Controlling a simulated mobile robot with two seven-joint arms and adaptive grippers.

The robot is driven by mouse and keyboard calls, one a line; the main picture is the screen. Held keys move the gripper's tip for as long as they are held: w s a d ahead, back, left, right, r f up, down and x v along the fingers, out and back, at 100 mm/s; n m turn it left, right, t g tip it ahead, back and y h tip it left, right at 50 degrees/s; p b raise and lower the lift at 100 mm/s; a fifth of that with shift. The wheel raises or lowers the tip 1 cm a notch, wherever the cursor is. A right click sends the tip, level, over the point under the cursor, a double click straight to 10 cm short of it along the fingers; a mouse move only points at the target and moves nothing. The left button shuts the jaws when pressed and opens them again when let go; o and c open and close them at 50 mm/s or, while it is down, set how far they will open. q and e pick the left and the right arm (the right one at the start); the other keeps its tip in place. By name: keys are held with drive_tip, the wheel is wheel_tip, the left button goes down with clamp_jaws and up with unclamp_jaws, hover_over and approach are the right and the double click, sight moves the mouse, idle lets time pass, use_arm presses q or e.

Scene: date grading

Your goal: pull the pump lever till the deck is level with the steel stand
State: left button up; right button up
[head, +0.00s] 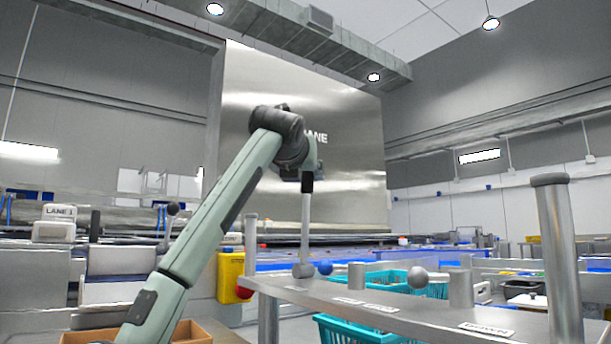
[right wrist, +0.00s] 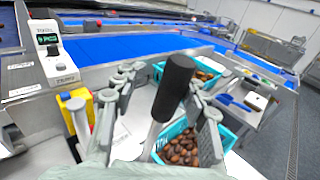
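The pump lever (head: 306,225) stands nearly upright on a grey metal panel (head: 390,309), a pale shaft topped by a black grip. My right gripper (head: 307,176) is at the top of the lever, with the grip at its fingers. In the right wrist view the black grip (right wrist: 173,88) stands between the two spread fingers of my right gripper (right wrist: 160,100), with a visible gap on its left side. Contact on the right side cannot be told. My left gripper is out of view. I cannot pick out the deck or the steel stand with certainty, so their heights cannot be compared.
Teal crates (head: 362,331) sit below and behind the panel; one in the right wrist view holds brown dates (right wrist: 182,150). A thick steel post (head: 560,258) rises at right. A yellow box (head: 231,278) with a red button stands left of the lever. Blue conveyors run behind.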

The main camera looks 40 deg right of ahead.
drive_tip(key=shift+s+d+r, duration=0.1)
drive_tip(key=shift+d, duration=0.05)
drive_tip(key=shift+s+a, duration=0.25)
drive_tip(key=v, duration=1.1)
drive_tip(key=shift+a, duration=0.2)
